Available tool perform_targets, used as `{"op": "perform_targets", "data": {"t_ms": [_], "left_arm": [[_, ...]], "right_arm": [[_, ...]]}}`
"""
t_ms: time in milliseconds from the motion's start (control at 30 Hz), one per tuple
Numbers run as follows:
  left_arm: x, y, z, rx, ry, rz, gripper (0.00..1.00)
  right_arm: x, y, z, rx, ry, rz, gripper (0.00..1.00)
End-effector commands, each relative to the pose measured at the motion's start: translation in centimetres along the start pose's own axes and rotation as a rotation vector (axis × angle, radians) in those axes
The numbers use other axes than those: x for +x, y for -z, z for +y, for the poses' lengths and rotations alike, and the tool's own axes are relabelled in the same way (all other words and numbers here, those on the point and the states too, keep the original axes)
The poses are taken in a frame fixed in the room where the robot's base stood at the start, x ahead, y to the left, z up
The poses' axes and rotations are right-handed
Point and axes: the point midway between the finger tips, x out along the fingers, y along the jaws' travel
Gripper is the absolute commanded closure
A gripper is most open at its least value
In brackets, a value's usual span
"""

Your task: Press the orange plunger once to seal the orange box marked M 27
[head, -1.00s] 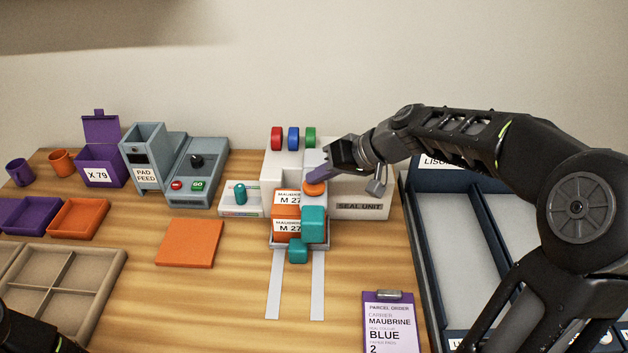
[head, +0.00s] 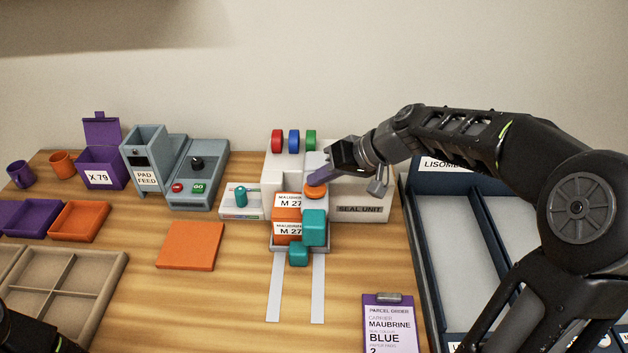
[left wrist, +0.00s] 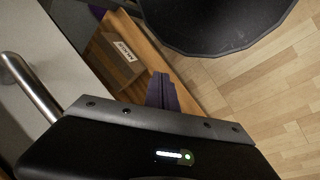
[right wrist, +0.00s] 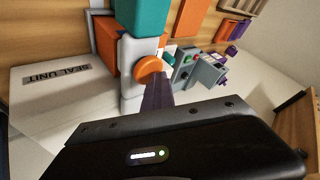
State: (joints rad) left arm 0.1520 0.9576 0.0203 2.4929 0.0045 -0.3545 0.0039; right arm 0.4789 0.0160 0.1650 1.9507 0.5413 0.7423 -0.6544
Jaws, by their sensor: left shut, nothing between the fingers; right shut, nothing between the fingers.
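The orange plunger (head: 315,193) sits on the white seal unit (head: 352,209). The orange box marked M 27 (head: 285,214) stands in the unit's front, to the left of the plunger, with one label on top and one on its front. Teal blocks (head: 314,228) partly hide its right side. My right gripper (head: 314,182) is shut and empty, its purple fingertips at the top of the plunger. The plunger also shows in the right wrist view (right wrist: 150,66) at the fingertips; whether they touch is unclear. My left gripper (left wrist: 162,90) is shut and empty, away from the unit.
Red, blue and green discs (head: 293,141) stand atop the unit. The pad feed (head: 146,160), an orange square (head: 190,246) and a purple X 79 box (head: 100,166) are to the left. A clipboard (head: 389,325) lies in front; a dark blue divided tray (head: 428,260) is at right.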

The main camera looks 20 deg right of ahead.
Motion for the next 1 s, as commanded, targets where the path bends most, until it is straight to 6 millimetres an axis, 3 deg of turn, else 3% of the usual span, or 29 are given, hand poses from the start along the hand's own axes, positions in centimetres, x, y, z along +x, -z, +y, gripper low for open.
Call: {"op": "perform_targets", "data": {"t_ms": [567, 1000], "left_arm": [[-0.7, 0.0, 0.3, 0.0, 0.0, 0.0, 1.0], [-3.0, 0.0, 1.1, 0.0, 0.0, 0.0, 1.0]], "right_arm": [[-0.9, 0.9, -0.8, -0.005, 0.002, 0.008, 1.0], [-3.8, 3.0, -2.9, -0.007, 0.002, 0.01, 1.0]]}}
